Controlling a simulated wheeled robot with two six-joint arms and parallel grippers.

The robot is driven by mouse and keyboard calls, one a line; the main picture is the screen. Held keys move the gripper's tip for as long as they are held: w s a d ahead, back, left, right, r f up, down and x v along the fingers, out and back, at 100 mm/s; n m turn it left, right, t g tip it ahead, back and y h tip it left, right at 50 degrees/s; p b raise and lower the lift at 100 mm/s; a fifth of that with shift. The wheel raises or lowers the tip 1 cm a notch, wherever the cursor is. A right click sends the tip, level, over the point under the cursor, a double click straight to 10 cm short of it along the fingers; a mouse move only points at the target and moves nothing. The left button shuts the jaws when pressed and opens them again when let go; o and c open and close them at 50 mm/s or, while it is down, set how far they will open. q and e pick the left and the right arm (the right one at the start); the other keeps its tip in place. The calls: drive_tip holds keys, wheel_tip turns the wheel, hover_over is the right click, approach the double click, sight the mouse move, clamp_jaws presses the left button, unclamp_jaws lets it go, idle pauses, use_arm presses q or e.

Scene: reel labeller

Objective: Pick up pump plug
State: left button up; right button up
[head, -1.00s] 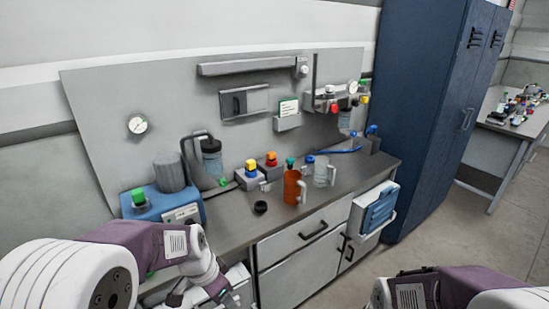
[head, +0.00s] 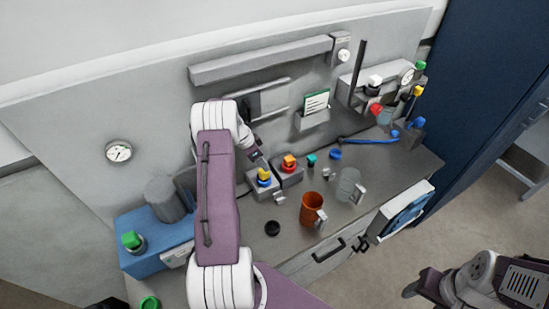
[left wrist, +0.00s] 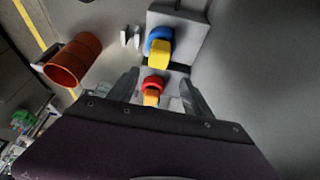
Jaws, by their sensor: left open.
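Two plugs sit in grey sockets on the counter: a yellow one with a blue base (head: 264,177) and an orange one with a red base (head: 289,163). The frames do not clearly show which is the pump's. My left gripper (head: 257,160) is above the sockets, partly hidden by its arm. In the left wrist view the open gripper (left wrist: 160,88) has the red-orange plug (left wrist: 152,90) between its fingers in the picture; contact cannot be told. The yellow-blue plug (left wrist: 160,50) is beyond. My right gripper (head: 412,287) is low at the right, jaws unclear.
A blue pump unit (head: 160,235) with a grey cylinder stands at the left. The back panel (head: 70,120) rises behind the sockets.

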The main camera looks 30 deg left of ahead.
sight(263, 171)
use_arm(q)
drive_tip(key=s+r, duration=0.2)
drive_tip(key=s, duration=0.2)
drive_tip(key=f, duration=0.1)
drive_tip(key=w+f, duration=0.2)
drive_tip(key=shift+w+f+b, duration=0.25)
drive_tip(key=shift+f+b, duration=0.1)
drive_tip(key=shift+w+a+f, duration=0.15)
drive_tip(key=shift+w+f, duration=0.1)
drive_tip(key=x, duration=0.1)
drive_tip(key=b+x, duration=0.1)
drive_tip(key=x, duration=0.2)
drive_tip(key=shift+s+d+f+b, duration=0.15)
drive_tip(key=shift+s+d+b, duration=0.1)
drive_tip(key=shift+d+b, duration=0.05)
drive_tip(key=shift+w+f, duration=0.2)
drive_tip(key=shift+f, duration=0.05)
drive_tip(key=shift+w+f, duration=0.15)
drive_tip(key=shift+w, duration=0.05)
drive_tip(key=shift+s, duration=0.1)
clamp_jaws()
use_arm(e)
drive_tip(key=shift+s+d+f, duration=0.45)
drive_tip(key=shift+s+f, duration=0.15)
drive_tip(key=shift+s, duration=0.2)
